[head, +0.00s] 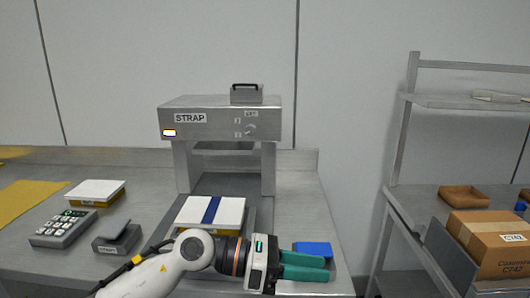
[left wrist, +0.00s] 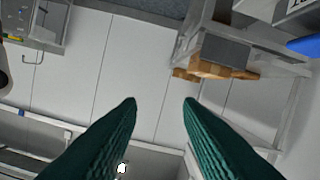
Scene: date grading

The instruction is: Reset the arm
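My left gripper (head: 326,268) reaches in from the bottom of the head view, its teal fingers pointing right above the front right part of the steel table. In the left wrist view its two fingertips (left wrist: 161,101) stand apart with nothing between them, so it is open and empty. My right gripper is not in view. A white-lidded box with a blue strap (head: 230,211) sits at the strapping machine (head: 216,119), left of and behind my left gripper. My arm hides part of the table in front of it.
A blue block (head: 313,248) lies just behind my fingers. A keypad (head: 63,228), a small dark grey device (head: 117,236) and another white-lidded box (head: 96,191) stand on the left. A rack (head: 400,160) with a cardboard carton (head: 492,243) is at right, across a floor gap.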

